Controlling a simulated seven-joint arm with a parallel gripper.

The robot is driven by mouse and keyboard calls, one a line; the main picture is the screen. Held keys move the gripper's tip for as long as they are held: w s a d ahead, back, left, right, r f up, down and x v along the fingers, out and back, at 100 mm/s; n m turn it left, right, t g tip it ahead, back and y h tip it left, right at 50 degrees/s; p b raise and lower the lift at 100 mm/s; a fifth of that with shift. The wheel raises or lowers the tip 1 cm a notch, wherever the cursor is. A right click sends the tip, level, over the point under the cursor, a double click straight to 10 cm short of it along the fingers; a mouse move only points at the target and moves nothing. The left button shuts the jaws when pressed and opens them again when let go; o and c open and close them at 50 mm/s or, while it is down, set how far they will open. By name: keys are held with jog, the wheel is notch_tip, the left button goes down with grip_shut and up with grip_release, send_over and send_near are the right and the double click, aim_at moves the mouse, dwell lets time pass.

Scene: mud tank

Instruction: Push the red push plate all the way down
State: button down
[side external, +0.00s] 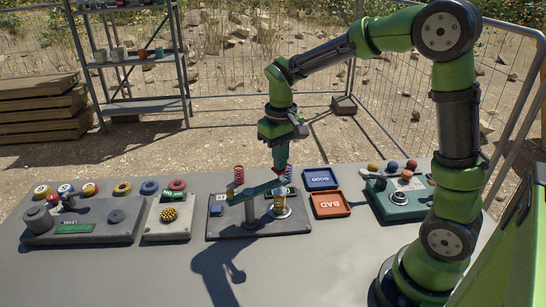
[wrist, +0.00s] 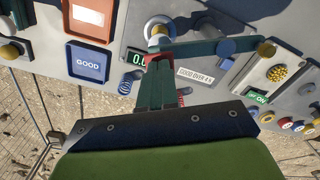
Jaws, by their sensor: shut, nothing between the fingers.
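My gripper (side external: 280,166) is shut, pointing down over the right end of a teal beam (side external: 258,190) on the dark panel. In the wrist view my gripper's fingers (wrist: 155,82) are together and hold nothing. A red push plate (side external: 281,170) shows as a small red patch at the fingertips, and as a red edge in the wrist view (wrist: 157,58). The fingers hide most of it, and I cannot tell whether they touch it. A yellow spring (side external: 279,199) on a silver base stands below the beam's right end. A red coil spring (side external: 239,174) stands behind the beam.
A blue GOOD tray (side external: 320,179) and an orange BAD tray (side external: 330,204) lie right of the panel. Other control panels stand at both sides. The table's front is clear.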

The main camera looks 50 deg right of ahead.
jog(key=shift+f, duration=1.25)
dwell(0.4)
jog(key=shift+r, duration=4.1)
jog(key=shift+w, duration=0.15)
jog(key=s+a+r+t+y, duration=0.1)
jog(key=s+a+t, duration=0.2)
jog(key=s, duration=0.4)
jog(key=s+a+r+m+t+y, duration=0.1)
jog(key=s+a+r+t, duration=0.1)
jog(key=s+t, duration=0.2)
jog(key=s, duration=0.3)
jog(key=shift+s+a+r, duration=0.25)
jog(key=shift+a, duration=0.15)
